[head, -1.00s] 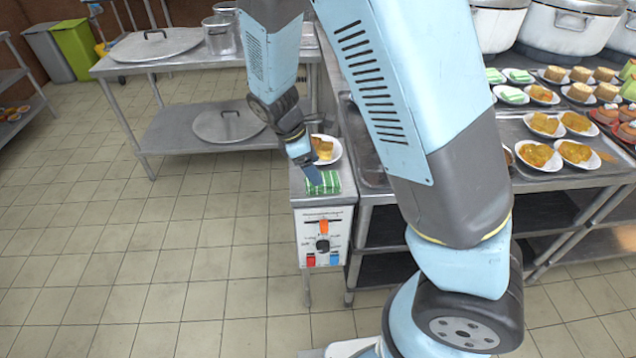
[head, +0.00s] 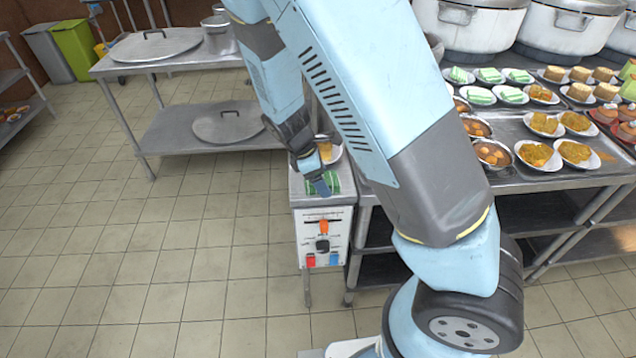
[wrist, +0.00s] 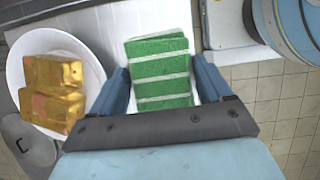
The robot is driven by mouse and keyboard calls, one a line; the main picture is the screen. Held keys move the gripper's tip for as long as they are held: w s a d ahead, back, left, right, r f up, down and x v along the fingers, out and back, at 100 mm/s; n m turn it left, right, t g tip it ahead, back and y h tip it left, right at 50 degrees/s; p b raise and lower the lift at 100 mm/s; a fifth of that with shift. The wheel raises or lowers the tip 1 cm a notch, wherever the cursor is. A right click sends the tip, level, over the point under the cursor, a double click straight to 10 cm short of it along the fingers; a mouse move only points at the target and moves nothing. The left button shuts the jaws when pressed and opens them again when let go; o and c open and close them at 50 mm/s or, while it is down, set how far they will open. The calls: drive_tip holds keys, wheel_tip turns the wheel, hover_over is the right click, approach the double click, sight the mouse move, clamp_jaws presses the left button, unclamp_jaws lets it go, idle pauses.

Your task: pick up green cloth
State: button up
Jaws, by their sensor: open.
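The green cloth (wrist: 161,68) is a folded, white-striped bundle. In the wrist view it lies ahead of and between the fingers of my gripper (wrist: 160,84), which is open. I cannot tell whether either finger touches it. In the head view the green cloth (head: 312,191) lies on top of a small steel cabinet with a control panel, partly hidden by my gripper (head: 318,182), which reaches down over it.
A white plate (wrist: 97,55) with yellow cake pieces (wrist: 52,88) sits just left of the cloth in the wrist view. A steel counter (head: 560,178) with several food plates and large pots stands to the right. Tiled floor (head: 190,240) is open at left.

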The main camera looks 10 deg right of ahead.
drive_tip(key=c, duration=0.7)
drive_tip(key=shift+r, duration=0.1)
drive_tip(key=shift+r, duration=0.6)
drive_tip(key=s+a+r, duration=0.2)
drive_tip(key=s+r, duration=0.2)
drive_tip(key=s+a+r, duration=0.2)
drive_tip(key=s+r, duration=0.1)
drive_tip(key=s, duration=0.1)
drive_tip(key=s+a+r, duration=0.2)
drive_tip(key=s+r, duration=0.2)
drive_tip(key=shift+s+r, duration=0.3)
drive_tip(key=shift+s, duration=0.05)
